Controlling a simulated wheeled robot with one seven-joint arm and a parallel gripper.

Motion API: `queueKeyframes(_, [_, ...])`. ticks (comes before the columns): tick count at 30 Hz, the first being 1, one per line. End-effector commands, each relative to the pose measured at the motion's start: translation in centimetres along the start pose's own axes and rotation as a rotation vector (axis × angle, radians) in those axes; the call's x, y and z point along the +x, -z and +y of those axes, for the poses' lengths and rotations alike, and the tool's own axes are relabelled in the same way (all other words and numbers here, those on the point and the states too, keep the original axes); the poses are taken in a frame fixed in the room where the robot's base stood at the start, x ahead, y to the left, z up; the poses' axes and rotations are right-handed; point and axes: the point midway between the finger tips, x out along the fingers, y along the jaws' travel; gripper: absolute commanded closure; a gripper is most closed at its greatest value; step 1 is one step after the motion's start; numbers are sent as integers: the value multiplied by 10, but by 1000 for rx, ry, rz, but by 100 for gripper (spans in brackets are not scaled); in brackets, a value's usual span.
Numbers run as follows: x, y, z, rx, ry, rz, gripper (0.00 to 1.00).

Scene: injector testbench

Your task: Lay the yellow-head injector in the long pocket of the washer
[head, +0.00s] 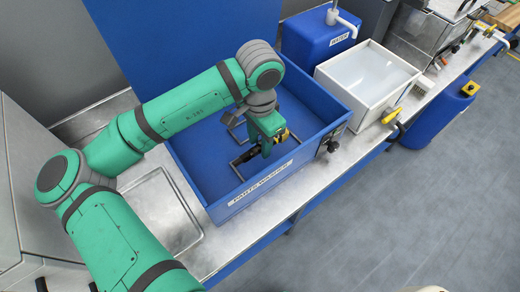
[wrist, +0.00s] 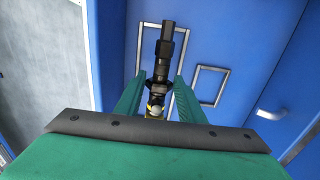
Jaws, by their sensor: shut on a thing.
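My gripper (head: 267,146) points down inside the blue parts washer (head: 262,192) and is shut on the yellow-head injector. The injector's black body (head: 249,154) sticks out to the left of the fingers, and its yellow head (head: 282,135) shows to the right. In the wrist view, the injector (wrist: 163,50) runs away from between the fingers (wrist: 160,82), yellow end nearest me. It lies over the long metal-framed pocket (wrist: 141,42), whose near part my gripper hides. I cannot tell whether the injector touches the washer floor.
A smaller framed pocket (wrist: 226,86) lies right of the long one in the wrist view and looks empty. The washer's walls stand close around my gripper. A white basin (head: 365,76) and a blue water container (head: 318,38) stand beyond the washer.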

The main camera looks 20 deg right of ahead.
Motion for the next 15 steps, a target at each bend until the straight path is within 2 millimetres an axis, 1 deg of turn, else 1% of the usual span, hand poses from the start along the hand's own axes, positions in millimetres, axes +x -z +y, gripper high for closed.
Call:
queueKeyframes(2, [8, 0, 0, 1, 0, 1, 100])
queueKeyframes(8, [20, 0, 0, 0, 0, 0, 100])
queueKeyframes(15, [48, 0, 0, -2, 0, 1, 100])
